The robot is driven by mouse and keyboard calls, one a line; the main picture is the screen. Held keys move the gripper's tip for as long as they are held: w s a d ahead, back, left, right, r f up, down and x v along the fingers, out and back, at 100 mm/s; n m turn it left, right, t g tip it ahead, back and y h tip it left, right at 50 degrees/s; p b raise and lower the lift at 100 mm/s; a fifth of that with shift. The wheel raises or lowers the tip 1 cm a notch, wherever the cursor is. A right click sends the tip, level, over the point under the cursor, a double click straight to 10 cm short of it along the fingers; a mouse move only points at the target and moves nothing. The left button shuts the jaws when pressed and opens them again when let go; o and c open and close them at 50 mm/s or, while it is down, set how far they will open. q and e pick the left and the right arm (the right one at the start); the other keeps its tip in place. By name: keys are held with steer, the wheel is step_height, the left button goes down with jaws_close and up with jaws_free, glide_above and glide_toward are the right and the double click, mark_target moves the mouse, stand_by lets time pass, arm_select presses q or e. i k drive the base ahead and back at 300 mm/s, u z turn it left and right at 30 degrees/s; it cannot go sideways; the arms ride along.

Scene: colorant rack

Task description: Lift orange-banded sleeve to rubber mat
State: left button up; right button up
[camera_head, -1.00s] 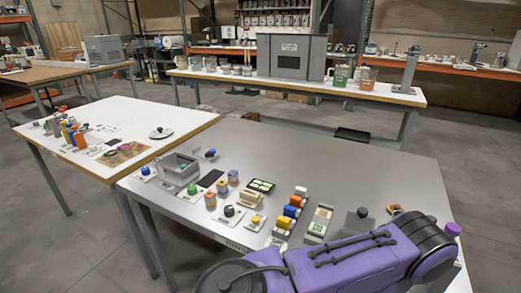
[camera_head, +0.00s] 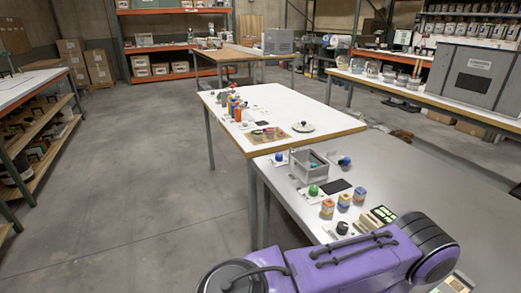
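Three small banded sleeves stand in a slanting row on the grey table. The nearest sleeve (camera_head: 327,207) shows an orange band. The middle sleeve (camera_head: 344,200) and the far sleeve (camera_head: 359,194) show blue and orange tones, but their bands are too small to tell apart surely. A flat dark mat (camera_head: 336,187) lies just behind the row and looks bare; I cannot tell if it is rubber. Neither of my grippers is in view. A purple arm of mine crosses the bottom and hides part of the table.
A grey open box (camera_head: 309,166) stands behind the dark mat, with a green knob (camera_head: 313,190) in front and a blue knob (camera_head: 345,161) to its right. A white table (camera_head: 285,98) adjoins behind. Open floor is left.

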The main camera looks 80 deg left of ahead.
mark_target(328, 208)
steer(key=u, duration=2.15)
